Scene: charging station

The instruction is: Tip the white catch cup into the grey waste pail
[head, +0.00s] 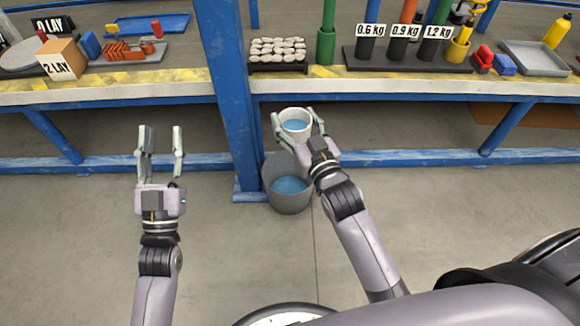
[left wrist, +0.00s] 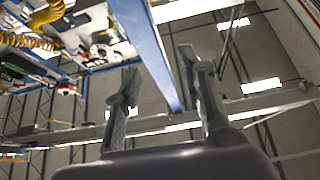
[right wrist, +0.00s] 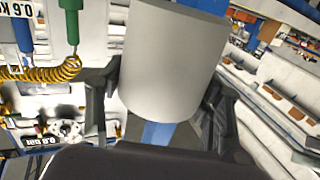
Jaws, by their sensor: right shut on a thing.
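The white catch cup (head: 295,119) is held upright in my right gripper (head: 298,122), with blue liquid inside. It also fills the middle of the right wrist view (right wrist: 172,60), between the fingers of my right gripper (right wrist: 165,105). The grey waste pail (head: 290,198) stands on the floor below the cup and holds blue liquid; my right gripper hides part of its rim. My left gripper (head: 160,155) is open and empty, to the left of the pail. In the left wrist view its two fingers (left wrist: 165,100) are spread apart with nothing between them.
A blue post (head: 225,90) stands just left of the pail. The workbench edge (head: 400,88) runs behind the cup. On the bench are a tray of pale stones (head: 277,52), labelled weight holders (head: 405,50) and a grey tray (head: 535,58). The floor around the pail is clear.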

